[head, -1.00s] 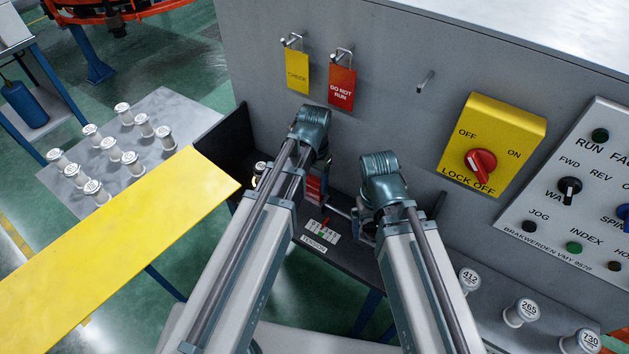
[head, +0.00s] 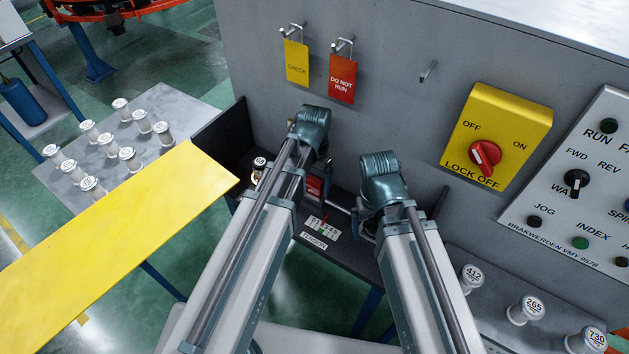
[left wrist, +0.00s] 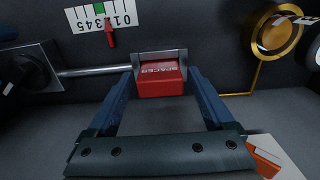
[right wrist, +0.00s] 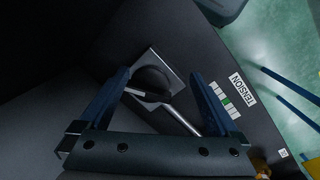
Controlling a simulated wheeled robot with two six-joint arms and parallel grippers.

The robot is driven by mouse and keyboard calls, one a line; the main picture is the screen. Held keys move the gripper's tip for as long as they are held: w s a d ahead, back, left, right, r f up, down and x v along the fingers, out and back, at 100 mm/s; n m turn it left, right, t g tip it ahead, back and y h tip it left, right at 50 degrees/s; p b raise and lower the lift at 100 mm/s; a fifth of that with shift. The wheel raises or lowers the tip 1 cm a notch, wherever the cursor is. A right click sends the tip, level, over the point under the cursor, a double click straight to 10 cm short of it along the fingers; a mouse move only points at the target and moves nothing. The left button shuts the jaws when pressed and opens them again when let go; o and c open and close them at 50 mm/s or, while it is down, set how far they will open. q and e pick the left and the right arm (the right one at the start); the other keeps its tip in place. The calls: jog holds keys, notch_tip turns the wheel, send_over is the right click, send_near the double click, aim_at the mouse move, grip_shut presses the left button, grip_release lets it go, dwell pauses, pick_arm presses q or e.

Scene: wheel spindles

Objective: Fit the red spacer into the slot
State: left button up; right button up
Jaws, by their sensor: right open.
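The red spacer (left wrist: 160,82), a block lettered SPACER, sits at the mouth of a grey metal bracket (left wrist: 140,57) in the left wrist view. How deep it sits in the slot there is unclear. My left gripper (left wrist: 162,72) has its fingers against both sides of the spacer. In the head view the spacer (head: 314,187) shows as a small red patch beside my left gripper (head: 312,165). My right gripper (right wrist: 160,75) is open around a square metal plate with a dark round centre (right wrist: 153,73); contact cannot be told.
A metal rod (left wrist: 95,70) runs from the plate to the bracket. A tension scale (head: 322,228) with a red pointer lies in front. A brass ring with a spool (left wrist: 280,35) is close to the spacer. The machine wall carries the yellow lock-off switch (head: 508,125). Numbered spools (head: 525,310) stand right.

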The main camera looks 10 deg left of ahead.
pick_arm(q)
jog(key=shift+o, duration=0.4)
jog(key=shift+r, duration=0.1)
pick_arm(e)
jog(key=shift+r, duration=0.1)
pick_arm(q)
notch_tip(320, 180, up, 14)
jog(key=p, duration=1.3)
jog(key=shift+f+p, duration=0.2)
jog(key=shift+p, duration=0.2)
pick_arm(e)
notch_tip(320, 180, up, 14)
jog(key=shift+f, duration=0.2)
pick_arm(q)
jog(key=shift+f, duration=0.15)
pick_arm(e)
jog(key=shift+f, duration=0.1)
pick_arm(q)
notch_tip(320, 180, down, 13)
jog(key=b, duration=1.3)
jog(key=shift+f+b, duration=0.15)
jog(key=shift+b, duration=0.15)
pick_arm(e)
notch_tip(320, 180, down, 13)
jog(key=shift+f, duration=0.2)
